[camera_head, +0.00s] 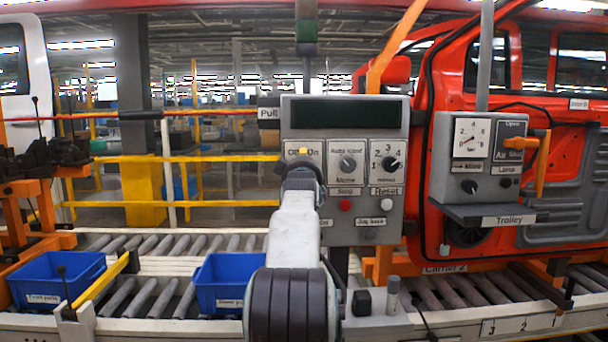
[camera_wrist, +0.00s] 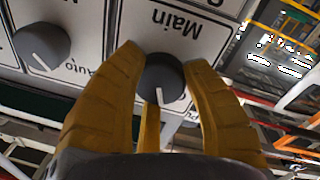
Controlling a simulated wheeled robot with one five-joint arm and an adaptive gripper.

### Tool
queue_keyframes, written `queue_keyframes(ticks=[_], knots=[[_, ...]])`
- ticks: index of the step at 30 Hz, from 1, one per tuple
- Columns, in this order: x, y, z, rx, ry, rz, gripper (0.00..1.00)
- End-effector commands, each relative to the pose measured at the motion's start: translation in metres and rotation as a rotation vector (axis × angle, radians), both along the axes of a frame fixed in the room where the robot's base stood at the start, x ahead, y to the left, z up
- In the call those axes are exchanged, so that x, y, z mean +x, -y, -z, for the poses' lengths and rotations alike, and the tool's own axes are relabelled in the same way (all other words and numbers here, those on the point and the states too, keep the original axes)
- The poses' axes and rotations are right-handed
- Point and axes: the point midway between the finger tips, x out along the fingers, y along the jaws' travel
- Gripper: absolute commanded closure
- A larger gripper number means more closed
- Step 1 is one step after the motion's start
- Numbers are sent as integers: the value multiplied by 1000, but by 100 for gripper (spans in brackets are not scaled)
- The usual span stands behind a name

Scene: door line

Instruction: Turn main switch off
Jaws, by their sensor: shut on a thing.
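The main switch is a dark round knob (camera_wrist: 165,78) with a white pointer mark, beside an upside-down "Main" label (camera_wrist: 175,22) in the wrist view. The mark points down in that picture; I cannot tell whether it stands at Off or On. My gripper (camera_wrist: 164,62) has one yellow finger on each side of the knob and is shut on it. In the head view my gripper (camera_head: 302,158) is at the upper left plate of the grey control panel (camera_head: 345,222).
An Auto/Cont knob (camera_head: 348,164) and a numbered knob (camera_head: 390,164) sit to the right on the panel. A red button (camera_head: 345,204) is below. A gauge box with an orange lever (camera_head: 542,160) stands further right. Blue bins (camera_head: 225,283) sit on the roller conveyor.

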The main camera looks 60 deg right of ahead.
Motion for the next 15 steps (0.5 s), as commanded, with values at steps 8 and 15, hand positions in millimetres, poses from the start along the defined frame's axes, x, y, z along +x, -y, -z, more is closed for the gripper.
queue_keyframes(ticks=[8, 15], knots=[[1, 0, 1, -61, -92, 3, 89], [2, -1, 0, -78, -119, 5, 89]])
